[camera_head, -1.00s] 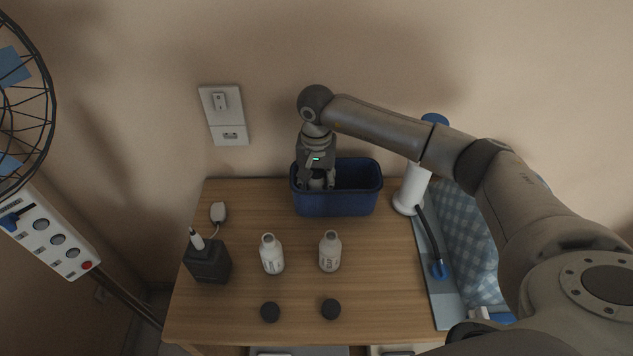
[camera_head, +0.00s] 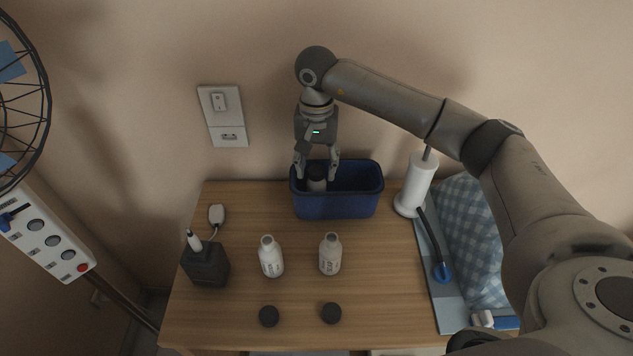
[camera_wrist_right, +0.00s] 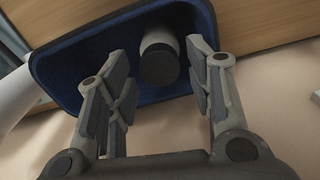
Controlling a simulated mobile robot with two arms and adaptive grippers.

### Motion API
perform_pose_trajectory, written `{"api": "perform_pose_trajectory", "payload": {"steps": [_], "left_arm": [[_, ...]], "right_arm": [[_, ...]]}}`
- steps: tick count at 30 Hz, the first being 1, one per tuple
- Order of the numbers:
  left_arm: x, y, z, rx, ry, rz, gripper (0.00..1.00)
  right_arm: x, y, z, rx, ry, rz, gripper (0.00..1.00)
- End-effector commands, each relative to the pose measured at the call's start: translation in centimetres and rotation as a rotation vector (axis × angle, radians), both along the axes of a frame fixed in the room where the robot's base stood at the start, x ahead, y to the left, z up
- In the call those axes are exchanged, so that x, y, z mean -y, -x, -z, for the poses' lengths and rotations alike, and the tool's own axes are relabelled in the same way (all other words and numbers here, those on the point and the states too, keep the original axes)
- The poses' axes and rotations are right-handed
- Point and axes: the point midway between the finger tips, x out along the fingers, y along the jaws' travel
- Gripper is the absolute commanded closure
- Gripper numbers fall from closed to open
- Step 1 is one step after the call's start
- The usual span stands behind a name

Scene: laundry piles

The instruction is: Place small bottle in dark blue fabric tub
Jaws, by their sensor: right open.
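The dark blue fabric tub (camera_head: 335,204) stands at the back of the wooden table against the wall. A small white bottle with a dark cap (camera_head: 316,184) is inside the tub, toward its left end. It also shows in the right wrist view (camera_wrist_right: 158,58), inside the tub (camera_wrist_right: 75,72). My right gripper (camera_head: 317,175) is over the tub's left part. In the wrist view its fingers (camera_wrist_right: 160,85) are spread apart on either side of the bottle, with gaps showing. My left gripper is not in view.
Two uncapped white bottles (camera_head: 271,257) (camera_head: 330,255) stand mid-table, with two dark caps (camera_head: 269,316) (camera_head: 331,313) in front. A dark grey dispenser (camera_head: 206,264) stands left. A white roll holder (camera_head: 415,186) stands close to the tub's right, beside a checked blue cloth (camera_head: 468,240).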

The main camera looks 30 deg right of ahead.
Motion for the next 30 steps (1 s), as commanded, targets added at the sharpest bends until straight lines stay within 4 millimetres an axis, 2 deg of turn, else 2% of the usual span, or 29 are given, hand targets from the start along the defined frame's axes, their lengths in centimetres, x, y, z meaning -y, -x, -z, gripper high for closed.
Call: {"api": "perform_pose_trajectory", "payload": {"steps": [3, 9, 30], "left_arm": [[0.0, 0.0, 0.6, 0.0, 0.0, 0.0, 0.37], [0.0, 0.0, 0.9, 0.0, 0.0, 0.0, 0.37], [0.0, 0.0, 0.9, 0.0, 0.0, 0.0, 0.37]], "right_arm": [[0.0, -0.1, -2.2, 0.005, 0.0, 0.001, 0.52], [0.0, 0.0, -4.5, 0.001, 0.0, 0.0, 0.52], [0.0, 0.0, -4.9, 0.0, 0.0, 0.0, 0.52]]}}
